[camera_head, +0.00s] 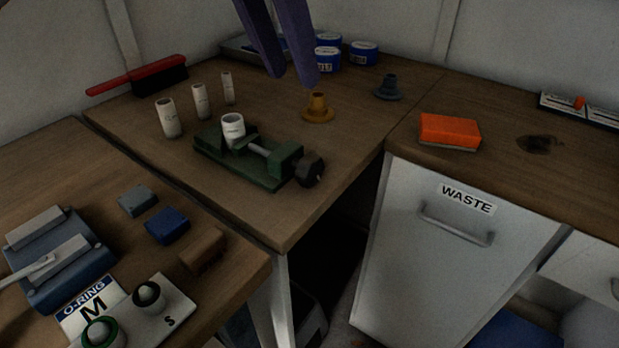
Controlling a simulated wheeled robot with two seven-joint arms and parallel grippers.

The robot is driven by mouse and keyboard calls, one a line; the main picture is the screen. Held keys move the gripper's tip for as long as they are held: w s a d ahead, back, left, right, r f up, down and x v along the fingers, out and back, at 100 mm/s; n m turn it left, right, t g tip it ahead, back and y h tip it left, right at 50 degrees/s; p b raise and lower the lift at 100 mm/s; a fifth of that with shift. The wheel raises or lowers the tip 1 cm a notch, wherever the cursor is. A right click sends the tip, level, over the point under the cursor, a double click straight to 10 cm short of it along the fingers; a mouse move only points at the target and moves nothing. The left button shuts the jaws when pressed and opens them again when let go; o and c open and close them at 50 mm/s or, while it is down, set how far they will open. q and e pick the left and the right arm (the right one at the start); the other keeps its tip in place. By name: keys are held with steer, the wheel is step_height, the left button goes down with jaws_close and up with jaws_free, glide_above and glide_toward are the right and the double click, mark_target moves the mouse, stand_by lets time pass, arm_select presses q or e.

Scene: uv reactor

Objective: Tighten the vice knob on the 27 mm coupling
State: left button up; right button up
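A green vice (238,163) lies on the wooden bench in the middle. Its dark faceted knob (310,170) is at the right end. A wide white coupling (232,127) stands upright in the vice, at its left end. A grey screw and a green block lie between it and the knob; whether the jaw touches the coupling I cannot tell. My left gripper (292,80) comes down from the top edge, its two purple fingers apart with nothing between them. It is above and behind the vice, away from the knob. My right gripper is not in view.
Several white tubes (167,117) stand left of the vice. A yellow flanged piece (318,108) and a grey one (389,88) stand behind it. A red brush (140,76) lies at the back left, an orange sponge (449,131) on the right counter. Bench in front of the vice is clear.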

arm_select(q)
steer(key=b, duration=0.5)
glide_toward(308, 158)
steer(key=b+x, duration=0.1)
steer(key=x, duration=0.9)
steer(key=shift+w+d+f+b, duration=0.1)
steer(key=shift+f+b, duration=0.2)
steer(key=shift+b, duration=0.1)
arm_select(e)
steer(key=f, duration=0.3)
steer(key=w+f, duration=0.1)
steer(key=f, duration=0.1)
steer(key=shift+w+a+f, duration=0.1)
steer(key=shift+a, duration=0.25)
